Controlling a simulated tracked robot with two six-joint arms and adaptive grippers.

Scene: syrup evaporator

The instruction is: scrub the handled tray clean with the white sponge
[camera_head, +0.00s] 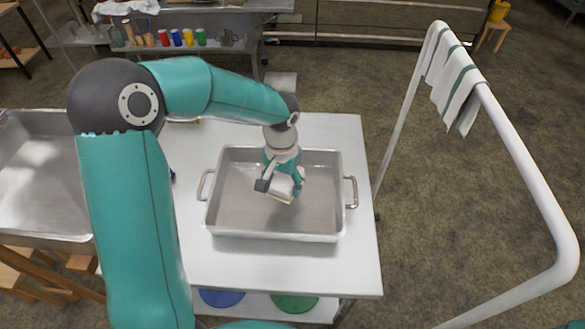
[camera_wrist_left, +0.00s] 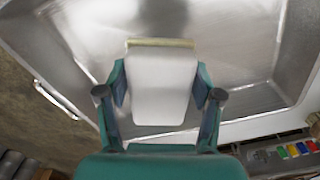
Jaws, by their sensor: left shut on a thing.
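The handled tray (camera_head: 240,215) is a grey metal pan with a loop handle at each end, standing on a white table. Its inside also shows in the left wrist view (camera_wrist_left: 235,60), with some smeary, lighter patches. My left gripper (camera_head: 281,187) reaches down into the tray from above, right of its middle. It is shut on the white sponge (camera_wrist_left: 162,85), which has a yellowish edge. In the head view the sponge (camera_head: 284,188) is partly hidden by the fingers. I cannot tell whether it touches the tray floor. My right gripper is not in view.
A large metal basin (camera_head: 40,185) stands at the left, partly behind my left arm. A white rail (camera_head: 520,135) with a striped towel (camera_head: 455,85) rises at the right. Blue and green round things (camera_head: 294,302) lie on the shelf below. Bare table (camera_head: 330,130) surrounds the tray.

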